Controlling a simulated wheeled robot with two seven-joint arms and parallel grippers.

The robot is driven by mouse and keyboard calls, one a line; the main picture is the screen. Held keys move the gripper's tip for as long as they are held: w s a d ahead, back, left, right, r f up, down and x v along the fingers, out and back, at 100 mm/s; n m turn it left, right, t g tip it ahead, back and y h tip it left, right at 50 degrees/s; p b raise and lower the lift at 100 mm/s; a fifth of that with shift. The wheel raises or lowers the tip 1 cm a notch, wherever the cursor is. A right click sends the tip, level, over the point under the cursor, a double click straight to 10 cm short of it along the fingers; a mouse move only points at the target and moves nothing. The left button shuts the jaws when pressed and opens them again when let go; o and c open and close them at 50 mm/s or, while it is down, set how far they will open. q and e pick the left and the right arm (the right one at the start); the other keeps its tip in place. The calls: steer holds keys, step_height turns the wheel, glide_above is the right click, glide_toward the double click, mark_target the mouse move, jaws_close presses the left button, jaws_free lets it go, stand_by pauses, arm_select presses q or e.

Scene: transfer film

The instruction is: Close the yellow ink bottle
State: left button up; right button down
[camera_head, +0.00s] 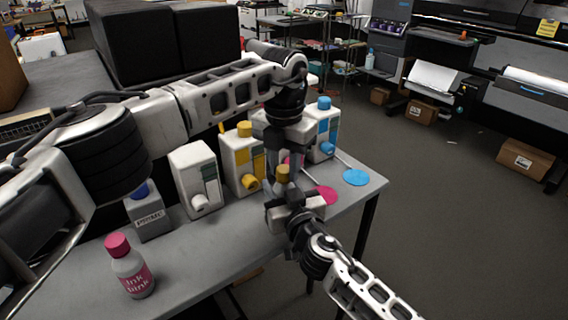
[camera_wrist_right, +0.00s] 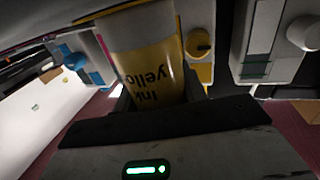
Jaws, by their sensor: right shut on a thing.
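The yellow ink bottle (camera_wrist_right: 150,62) is upright in my right gripper (camera_wrist_right: 160,100); the wrist view is upside down and shows its yellow label and pale lower body. In the head view my right gripper (camera_head: 293,205) is shut around it. A dull yellow piece (camera_head: 282,174), apparently its cap or top, shows just above that gripper. My left gripper (camera_head: 287,153) points down right over this piece, close to it. Its fingertips are dark and partly hidden, so I cannot tell whether they hold the piece or whether the cap is seated.
A pink-capped ink bottle (camera_head: 130,268) stands at the front left of the grey table (camera_head: 215,262). A white-knobbed unit (camera_head: 195,178), a yellow unit (camera_head: 240,158) and a blue unit (camera_head: 322,130) stand along the back. Pink (camera_head: 326,195) and blue (camera_head: 356,177) discs lie right.

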stand_by(0.3)
arm_select(q)
steer(key=o, duration=1.1)
steer(key=shift+o, duration=0.2)
steer(key=shift+r, duration=0.1)
step_height(320, 180, up, 12)
arm_select(e)
steer(key=c, duration=0.7)
jaws_free()
steer(key=shift+s, duration=0.1)
